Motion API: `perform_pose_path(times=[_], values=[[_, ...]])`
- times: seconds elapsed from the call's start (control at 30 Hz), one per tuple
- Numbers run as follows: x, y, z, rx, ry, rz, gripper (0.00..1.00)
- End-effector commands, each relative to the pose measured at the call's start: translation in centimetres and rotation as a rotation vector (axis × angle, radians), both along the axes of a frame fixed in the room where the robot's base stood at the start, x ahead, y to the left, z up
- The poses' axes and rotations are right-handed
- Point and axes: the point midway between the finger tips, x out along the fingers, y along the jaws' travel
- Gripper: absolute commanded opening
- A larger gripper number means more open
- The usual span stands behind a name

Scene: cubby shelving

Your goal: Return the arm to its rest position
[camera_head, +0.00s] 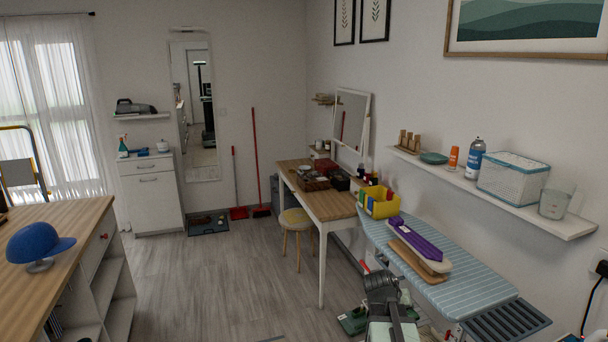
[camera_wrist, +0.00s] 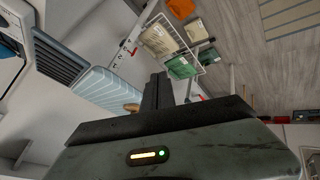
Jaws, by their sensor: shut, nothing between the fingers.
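My gripper (camera_wrist: 157,92) shows in the wrist view as dark fingers, closed together with nothing between them. In the head view my arm (camera_head: 383,290) is low at the bottom of the picture, left of the ironing board (camera_head: 460,262). The head view does not clearly show the fingertips. In the wrist view the striped ironing board (camera_wrist: 104,92) lies to the left of the fingers. No object is held.
A wooden desk (camera_head: 333,206) and a stool (camera_head: 297,222) stand ahead. A wooden-topped unit with a blue cap (camera_head: 40,242) is at left. A wall shelf (camera_head: 500,198) runs above the ironing board. The middle floor (camera_head: 230,280) is clear.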

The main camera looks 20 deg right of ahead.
Motion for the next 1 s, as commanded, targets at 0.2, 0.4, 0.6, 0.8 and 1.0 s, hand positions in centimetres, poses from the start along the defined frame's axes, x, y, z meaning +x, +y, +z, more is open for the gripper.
perform_pose_path(times=[0.2,0.4,0.6,0.8,1.0], values=[[2.0,19.0,-2.4,0.182,0.106,0.233,0.00],[-2.5,29.7,-4.1,0.389,0.281,0.346,0.00],[-5.4,31.6,-4.4,0.487,0.393,0.364,0.00],[-5.4,31.6,-4.4,0.487,0.393,0.364,0.00],[-5.4,31.6,-4.4,0.487,0.393,0.364,0.00]])
